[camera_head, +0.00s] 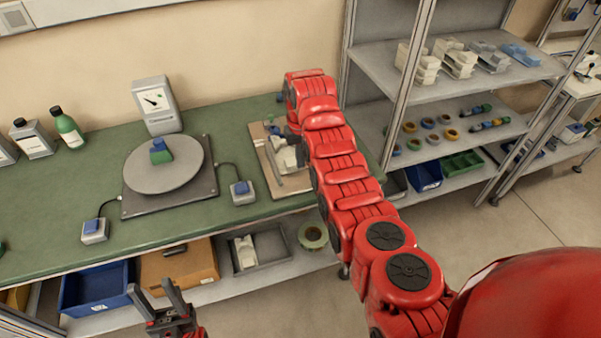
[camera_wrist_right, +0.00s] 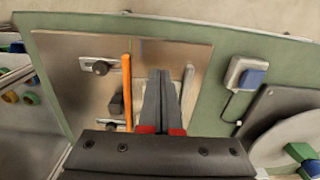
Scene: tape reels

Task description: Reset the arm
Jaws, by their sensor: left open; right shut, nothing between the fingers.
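My right arm (camera_head: 340,175), red and jointed, reaches forward over the green bench. Its gripper is mostly hidden behind the arm in the head view. In the right wrist view my right gripper (camera_wrist_right: 160,76) is shut and empty, pointing over a tan board (camera_wrist_right: 192,55). An orange rod (camera_wrist_right: 127,90) shows left of the fingers there. My left gripper (camera_head: 154,290) is open and empty at the bottom left of the head view, in front of the lower shelf.
A round grey turntable (camera_head: 140,178) with a green and blue block (camera_head: 160,152) stands on the bench (camera_head: 50,190). Small switch boxes (camera_head: 242,193) flank it. Bottles (camera_head: 68,130) stand left. Shelves (camera_head: 465,75) at right hold tape reels; bins (camera_head: 95,287) sit below the bench.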

